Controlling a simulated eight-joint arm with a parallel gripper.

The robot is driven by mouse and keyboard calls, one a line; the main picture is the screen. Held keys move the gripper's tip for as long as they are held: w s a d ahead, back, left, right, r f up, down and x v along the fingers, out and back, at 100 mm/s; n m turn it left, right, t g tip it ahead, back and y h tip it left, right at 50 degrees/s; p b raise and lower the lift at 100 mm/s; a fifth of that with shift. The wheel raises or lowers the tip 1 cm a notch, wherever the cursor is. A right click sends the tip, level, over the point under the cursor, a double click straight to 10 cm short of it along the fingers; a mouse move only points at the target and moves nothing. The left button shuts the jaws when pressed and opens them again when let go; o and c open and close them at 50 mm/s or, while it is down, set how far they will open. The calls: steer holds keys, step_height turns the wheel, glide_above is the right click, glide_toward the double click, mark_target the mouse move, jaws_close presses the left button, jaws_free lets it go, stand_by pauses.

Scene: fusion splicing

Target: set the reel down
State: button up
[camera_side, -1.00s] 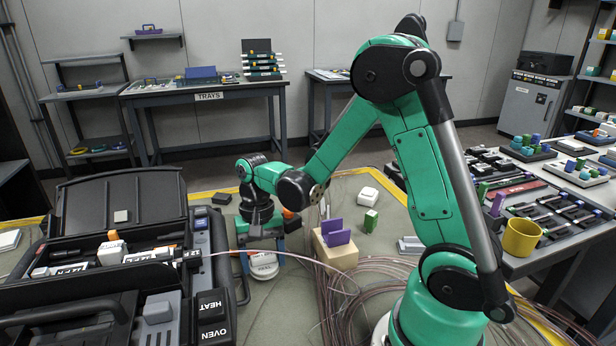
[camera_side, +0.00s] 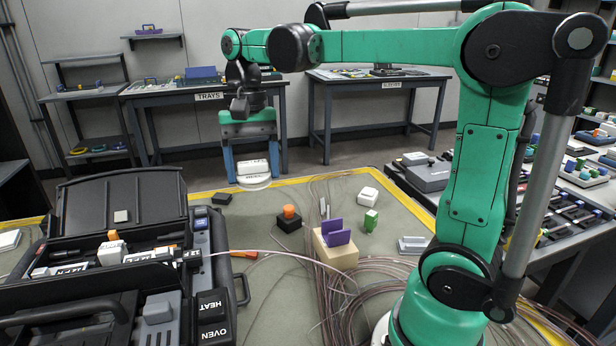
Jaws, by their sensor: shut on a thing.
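The white reel (camera_side: 253,171), with a small dark label and a round flange at its base, is between the blue fingers of my gripper (camera_side: 254,160). My gripper points down and is shut on the reel. The reel looks held up off the mat, near the mat's yellow far edge in the picture; its exact height is hard to tell.
The open black splicer case (camera_side: 128,204) stands on the left. A black block with an orange top (camera_side: 289,219), a wooden block with purple plates (camera_side: 337,250), a green block (camera_side: 371,221) and a white box (camera_side: 368,195) stand on the mat. Loose fibre coils (camera_side: 390,275) lie in front.

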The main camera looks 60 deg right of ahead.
steer(key=w+d+f+m, duration=0.3)
steer(key=w+d+m, duration=0.3)
steer(key=w+m, duration=0.15)
steer(key=m+t, duration=0.2)
steer(key=m, duration=0.8)
glide_above(247, 214)
step_height(247, 214, down, 9)
steer(key=f, duration=0.7)
steer(key=shift+s+d+f, duration=0.15)
steer(key=shift+s+f, duration=0.05)
steer(key=shift+f, duration=0.05)
steer(key=shift+f, duration=0.1)
steer(key=o, duration=1.4)
step_height(247, 214, up, 12)
steer(key=s+d, duration=0.1)
steer(key=shift+s+d, duration=0.15)
